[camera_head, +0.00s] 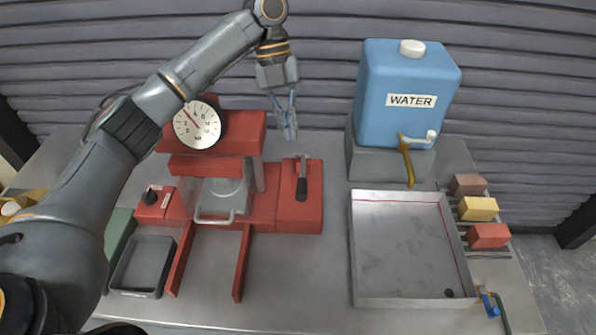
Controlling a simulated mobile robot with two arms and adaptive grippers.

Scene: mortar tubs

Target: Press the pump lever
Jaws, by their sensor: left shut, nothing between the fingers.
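The pump lever (301,182) is a short dark handle on a red block (298,211) at the right of the red press (218,145). A round white gauge (197,125) sits on the press. My left arm comes in from the left and crosses over the press. My left gripper (290,132) points down, shut and empty, behind and above the lever, apart from it in the picture. Its exact height above the lever is hard to tell. My right gripper does not show.
A blue water tank (408,92) with a tap stands on a grey block at the back right. A shallow metal tray (402,297) lies before it. Coloured blocks (478,208) sit right of the tray. A small dark tray (143,265) is front left. Bare tabletop lies between press and metal tray.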

